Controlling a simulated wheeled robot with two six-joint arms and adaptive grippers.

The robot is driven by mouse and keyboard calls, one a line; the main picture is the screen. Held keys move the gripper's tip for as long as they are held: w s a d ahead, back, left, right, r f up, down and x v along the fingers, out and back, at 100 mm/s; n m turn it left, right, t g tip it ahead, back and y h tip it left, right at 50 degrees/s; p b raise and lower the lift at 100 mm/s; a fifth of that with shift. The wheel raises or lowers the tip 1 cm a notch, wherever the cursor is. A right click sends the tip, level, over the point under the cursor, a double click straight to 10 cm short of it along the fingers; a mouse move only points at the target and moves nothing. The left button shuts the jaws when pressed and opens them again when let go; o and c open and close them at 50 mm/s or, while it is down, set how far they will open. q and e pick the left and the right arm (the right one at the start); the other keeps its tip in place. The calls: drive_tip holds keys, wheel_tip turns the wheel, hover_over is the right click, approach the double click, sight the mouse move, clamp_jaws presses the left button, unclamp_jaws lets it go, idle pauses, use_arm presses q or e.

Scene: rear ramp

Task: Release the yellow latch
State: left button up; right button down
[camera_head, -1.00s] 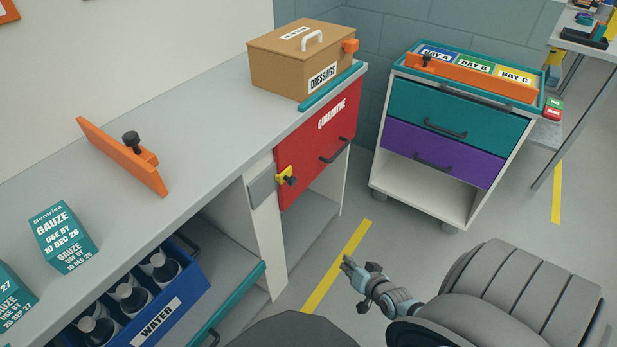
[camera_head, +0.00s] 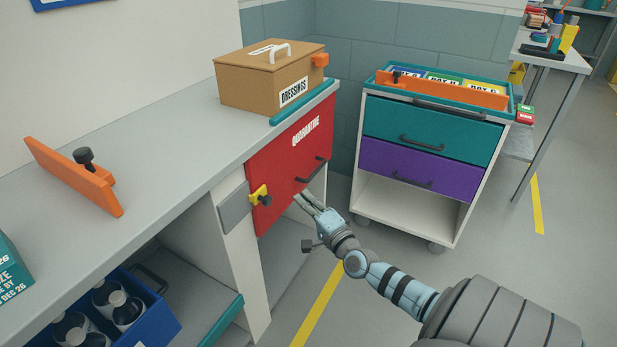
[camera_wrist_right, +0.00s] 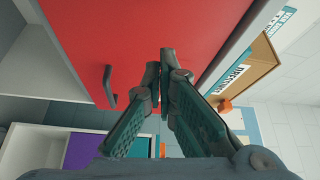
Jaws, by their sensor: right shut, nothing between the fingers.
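The yellow latch (camera_head: 260,195) with a dark knob is mounted at the left edge of the red quarantine door (camera_head: 296,160), beside a grey plate (camera_head: 234,207). My right gripper (camera_head: 301,199) is shut and empty, in front of the door, to the right of the latch and apart from it. In the right wrist view my right gripper (camera_wrist_right: 160,60) points at the red door (camera_wrist_right: 140,30), with the dark door handle (camera_wrist_right: 109,88) to its left. The latch does not show in that view. My left gripper is not in view.
The cardboard dressings box (camera_head: 270,80) and an orange bracket (camera_head: 75,178) stand on the grey counter (camera_head: 170,150). A blue water crate (camera_head: 160,325) is below. A cart with teal (camera_head: 430,130) and purple drawers stands at right. The floor between is clear.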

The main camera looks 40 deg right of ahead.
sight(268, 202)
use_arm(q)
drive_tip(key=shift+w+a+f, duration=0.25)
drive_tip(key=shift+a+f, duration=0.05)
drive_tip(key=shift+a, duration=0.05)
use_arm(e)
drive_tip(key=w+a, duration=0.2)
drive_tip(key=w, duration=0.1)
drive_tip(key=w+a, duration=0.1)
drive_tip(key=shift+w+f, duration=0.25)
drive_tip(key=shift+w, duration=0.15)
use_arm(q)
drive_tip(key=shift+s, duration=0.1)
use_arm(e)
drive_tip(key=a+p, duration=0.1)
drive_tip(key=a, duration=0.1)
drive_tip(key=s+a+p, duration=0.1)
drive_tip(key=a, duration=0.1)
drive_tip(key=shift+s+a+r+p, duration=0.15)
drive_tip(key=shift+s+a+p, duration=0.05)
drive_tip(key=shift+a+p, duration=0.15)
drive_tip(key=shift+a, duration=0.1)
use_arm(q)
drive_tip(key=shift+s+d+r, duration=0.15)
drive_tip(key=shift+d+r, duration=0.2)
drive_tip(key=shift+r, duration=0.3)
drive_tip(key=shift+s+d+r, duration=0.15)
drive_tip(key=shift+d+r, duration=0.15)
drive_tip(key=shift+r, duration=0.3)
